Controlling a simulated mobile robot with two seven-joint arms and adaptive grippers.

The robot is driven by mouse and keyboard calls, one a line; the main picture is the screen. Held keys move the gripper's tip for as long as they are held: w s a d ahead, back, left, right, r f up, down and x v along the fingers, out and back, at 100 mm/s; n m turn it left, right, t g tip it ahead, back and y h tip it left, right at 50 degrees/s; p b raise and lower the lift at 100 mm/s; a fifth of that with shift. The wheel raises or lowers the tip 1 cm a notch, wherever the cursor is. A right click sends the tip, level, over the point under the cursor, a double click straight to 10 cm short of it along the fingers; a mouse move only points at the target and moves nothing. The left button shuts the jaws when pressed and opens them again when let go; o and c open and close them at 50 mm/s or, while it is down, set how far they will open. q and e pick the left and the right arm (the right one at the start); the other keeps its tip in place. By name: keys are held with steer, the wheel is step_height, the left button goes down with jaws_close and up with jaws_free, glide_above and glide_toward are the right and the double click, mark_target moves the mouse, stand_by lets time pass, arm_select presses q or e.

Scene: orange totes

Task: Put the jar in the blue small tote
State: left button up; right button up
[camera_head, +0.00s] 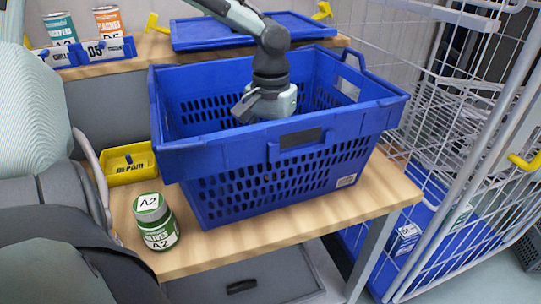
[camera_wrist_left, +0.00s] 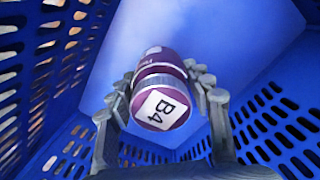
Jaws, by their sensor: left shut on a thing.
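The blue tote (camera_head: 225,165) with slotted walls stands on the wooden table. My left gripper (camera_head: 262,108) reaches down inside it from above. In the left wrist view, the left gripper (camera_wrist_left: 165,105) is shut on a purple jar (camera_wrist_left: 165,68) with a white B4 label on its lid, with fingers on both sides. Slotted blue walls surround it there. I cannot tell whether the jar touches the tote floor. In the head view the jar is hidden by the gripper and tote. My right gripper is not in view.
A green olives jar marked A2 (camera_head: 158,228) stands left of the tote at the table front. A small yellow bin (camera_head: 128,168) is behind it. Two cans stand in back: teal (camera_head: 60,30) and orange (camera_head: 108,22). A blue lid (camera_head: 250,30) lies behind. A wire cage (camera_head: 455,130) stands right.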

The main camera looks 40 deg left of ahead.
arm_select(q)
steer(key=shift+f, duration=0.15)
steer(key=o, duration=1.1)
steer(key=shift+f, duration=0.1)
steer(key=shift+c, duration=0.2)
steer(key=o, duration=0.4)
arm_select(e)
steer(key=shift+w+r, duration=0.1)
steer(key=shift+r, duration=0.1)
arm_select(q)
steer(key=shift+r, duration=0.2)
step_height(320, 180, up, 12)
steer(key=shift+p, duration=0.6)
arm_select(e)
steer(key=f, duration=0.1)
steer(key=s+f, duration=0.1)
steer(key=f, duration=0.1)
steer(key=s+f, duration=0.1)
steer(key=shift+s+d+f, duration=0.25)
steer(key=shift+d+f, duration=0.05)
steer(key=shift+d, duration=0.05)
arm_select(q)
steer(key=shift+f, duration=0.1)
